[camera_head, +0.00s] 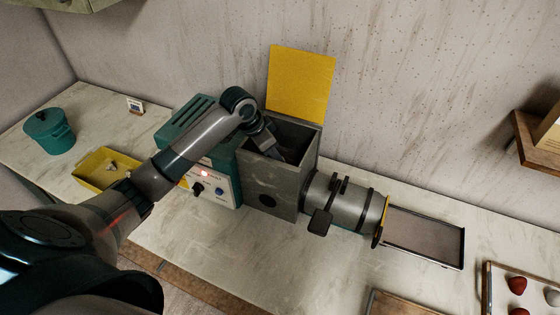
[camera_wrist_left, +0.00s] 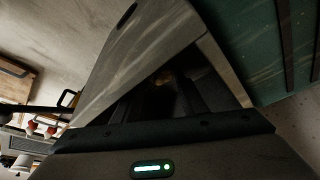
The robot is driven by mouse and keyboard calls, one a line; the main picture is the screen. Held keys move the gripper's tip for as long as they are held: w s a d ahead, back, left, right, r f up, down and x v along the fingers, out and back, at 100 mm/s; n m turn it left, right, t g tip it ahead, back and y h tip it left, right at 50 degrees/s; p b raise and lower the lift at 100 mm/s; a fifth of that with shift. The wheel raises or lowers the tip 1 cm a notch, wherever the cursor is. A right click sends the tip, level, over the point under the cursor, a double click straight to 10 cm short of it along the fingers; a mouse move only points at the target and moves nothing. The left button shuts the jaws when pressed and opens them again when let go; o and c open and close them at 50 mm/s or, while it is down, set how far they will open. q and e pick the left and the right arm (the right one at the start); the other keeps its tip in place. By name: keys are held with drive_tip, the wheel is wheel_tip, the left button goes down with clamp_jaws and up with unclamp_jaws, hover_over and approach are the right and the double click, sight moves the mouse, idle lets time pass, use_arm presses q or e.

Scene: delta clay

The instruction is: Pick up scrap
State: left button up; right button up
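My left arm reaches across the counter. My left gripper (camera_head: 277,150) points down into the open top of a grey box hopper (camera_head: 270,188) on a machine. In the left wrist view the dark hopper interior surrounds the fingers, and a small brownish lump (camera_wrist_left: 164,77) shows dimly near them. I cannot tell whether the fingers hold it. A yellow tray (camera_head: 88,180) at the left has a small pale piece (camera_head: 113,167) in it that may be scrap; my arm hides part of the tray. My right gripper is not in view.
A yellow lid (camera_head: 300,84) stands raised behind the hopper. A teal control unit (camera_head: 222,180) adjoins it. A metal barrel (camera_head: 345,203) leads right to a flat tray (camera_head: 425,236). A teal pot (camera_head: 50,131) stands far left. The counter in front of the machine is clear.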

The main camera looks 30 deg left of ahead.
use_arm(q)
drive_tip(key=shift+p+x, duration=0.35)
drive_tip(key=shift+x, duration=1.2)
drive_tip(key=c, duration=0.7)
